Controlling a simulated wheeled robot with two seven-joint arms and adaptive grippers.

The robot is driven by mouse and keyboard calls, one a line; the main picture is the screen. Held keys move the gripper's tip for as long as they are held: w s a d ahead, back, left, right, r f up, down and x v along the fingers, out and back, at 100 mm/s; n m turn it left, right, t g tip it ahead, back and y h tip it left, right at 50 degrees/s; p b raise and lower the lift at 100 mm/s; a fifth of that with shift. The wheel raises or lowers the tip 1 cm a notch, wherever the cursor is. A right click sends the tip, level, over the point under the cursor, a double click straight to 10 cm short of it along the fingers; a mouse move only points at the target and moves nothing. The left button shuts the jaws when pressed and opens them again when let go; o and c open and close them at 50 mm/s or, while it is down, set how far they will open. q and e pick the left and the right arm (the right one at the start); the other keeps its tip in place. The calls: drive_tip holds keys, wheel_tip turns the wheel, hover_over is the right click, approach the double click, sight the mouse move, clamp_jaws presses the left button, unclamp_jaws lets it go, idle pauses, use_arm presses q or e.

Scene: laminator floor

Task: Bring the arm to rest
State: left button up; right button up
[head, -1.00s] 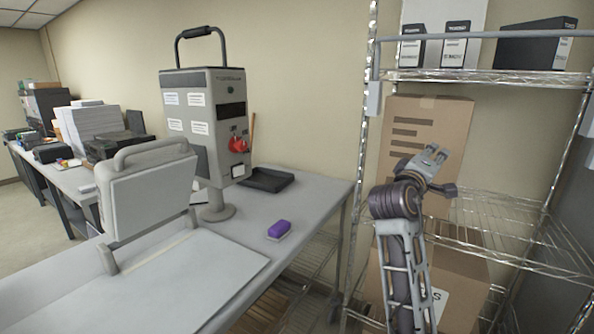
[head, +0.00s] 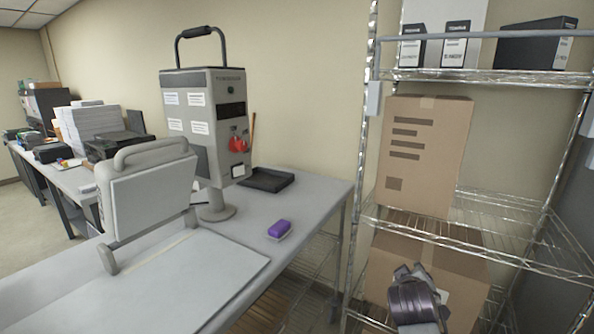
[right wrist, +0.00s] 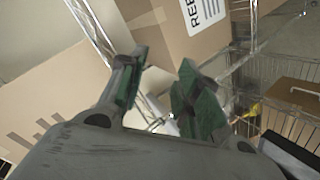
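My right arm (head: 414,300) shows only as a dark joint at the bottom of the head view, in front of the lower cardboard box. In the right wrist view my right gripper (right wrist: 160,92) has its two green-padded fingers spread apart. Nothing is between the fingertips; shelf wire and cardboard boxes show behind them. My left gripper is in neither view.
A wire shelf rack (head: 480,237) stands at the right with an upper cardboard box (head: 424,155) and a lower cardboard box (head: 462,282). The table (head: 225,272) at the left bears a laminator-like machine (head: 205,120), a purple-topped block (head: 279,229) and a black tray (head: 268,180).

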drive_tip(key=s+a+f+m+g+y, duration=0.1)
drive_tip(key=s+a+f+g+y, duration=0.25)
drive_tip(key=s+f, duration=0.8)
drive_tip(key=s+a+f+m+g+y, duration=0.1)
drive_tip(key=s+a+f+g+y, duration=0.3)
drive_tip(key=s+f, duration=0.75)
drive_tip(key=s+a+f+g+h, duration=0.1)
drive_tip(key=s+f, duration=0.2)
drive_tip(key=f, duration=1.2)
drive_tip(key=s+f, duration=0.2)
drive_tip(key=f, duration=1.3)
drive_tip(key=s+d+f, duration=0.2)
drive_tip(key=s+f, duration=0.8)
drive_tip(key=s, duration=0.1)
drive_tip(key=s+d+f+g, duration=0.1)
drive_tip(key=s+d+f, duration=0.1)
drive_tip(key=s+f, duration=0.7)
drive_tip(key=shift+s+f, duration=0.4)
drive_tip(key=shift+s, duration=0.75)
drive_tip(key=shift+s, duration=0.1)
